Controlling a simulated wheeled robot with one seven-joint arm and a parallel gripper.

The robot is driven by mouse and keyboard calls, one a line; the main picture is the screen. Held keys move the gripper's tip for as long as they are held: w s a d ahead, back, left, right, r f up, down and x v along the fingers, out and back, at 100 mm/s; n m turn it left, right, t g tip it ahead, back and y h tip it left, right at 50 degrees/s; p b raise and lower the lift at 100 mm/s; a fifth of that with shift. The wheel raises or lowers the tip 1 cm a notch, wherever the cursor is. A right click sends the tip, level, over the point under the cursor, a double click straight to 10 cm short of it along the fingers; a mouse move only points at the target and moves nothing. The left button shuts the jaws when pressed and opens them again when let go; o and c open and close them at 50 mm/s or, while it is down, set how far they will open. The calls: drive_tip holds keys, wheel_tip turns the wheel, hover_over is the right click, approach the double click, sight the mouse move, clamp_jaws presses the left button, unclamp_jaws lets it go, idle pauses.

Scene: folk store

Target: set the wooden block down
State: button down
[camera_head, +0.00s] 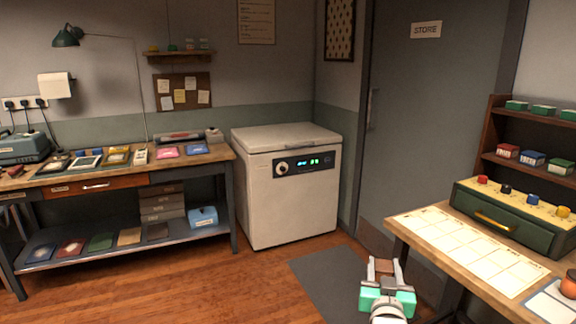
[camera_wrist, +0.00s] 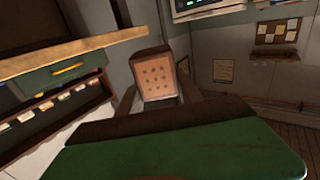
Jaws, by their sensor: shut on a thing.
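The wooden block (camera_head: 384,266) is small and brown, held between the two fingers of my gripper (camera_head: 384,263) at the lower middle right of the head view. In the wrist view the block (camera_wrist: 158,78) shows a pale face with rows of dark dots and a brown rim. My gripper's fingers (camera_wrist: 157,88) stand on either side of it, shut on it. The gripper is in the air, left of the right-hand table (camera_head: 412,236), apart from it and above the floor.
The right table bears a pale gridded sheet (camera_head: 468,246) with empty cells and a dark green drawer box (camera_head: 515,217) with coloured knobs. A white freezer (camera_head: 292,198) stands at the back. The left workbench (camera_head: 100,176) is crowded. A grey mat (camera_head: 330,278) lies on open floor.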

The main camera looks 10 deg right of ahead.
drive_tip(key=w+a+f+n+t+y, duration=0.1)
drive_tip(key=a+f+n+y, duration=0.25)
drive_tip(key=a, duration=0.85)
drive_tip(key=w+a+f+n+t+y, duration=0.1)
drive_tip(key=w+a+f+n+y, duration=0.3)
drive_tip(key=a, duration=0.7)
drive_tip(key=s+r+m+p, duration=0.1)
drive_tip(key=s+r+p, duration=0.2)
drive_tip(key=r+p, duration=0.4)
drive_tip(key=s+r+m+p, duration=0.1)
drive_tip(key=s+r+p, duration=0.2)
drive_tip(key=r+p, duration=0.4)
wheel_tip(320, 180, up, 4)
drive_tip(key=shift+s+d+f+y+p, duration=0.15)
drive_tip(key=shift+d+y+p, duration=0.15)
drive_tip(key=shift+y, duration=0.15)
